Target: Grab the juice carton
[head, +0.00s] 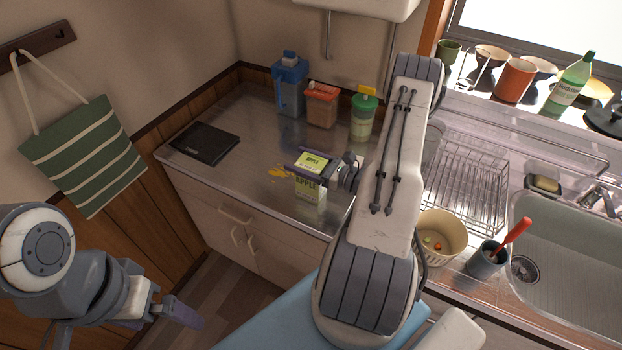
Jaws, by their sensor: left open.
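The juice carton (309,190) is yellow-green and white with the word APPLE on it. It stands upright on the metal counter near its front edge, in the middle of the head view. My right gripper (312,166) is at the carton's upper part, with its fingers on either side of it. I cannot tell whether the fingers press on the carton. The gripper and arm hide part of the carton's right side. My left gripper (176,308) is at the lower left, open and empty, away from the counter.
A dark flat object (204,143) lies at the counter's left. A dish rack (465,180), a cream bowl (440,240) and the sink (570,245) are at right.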

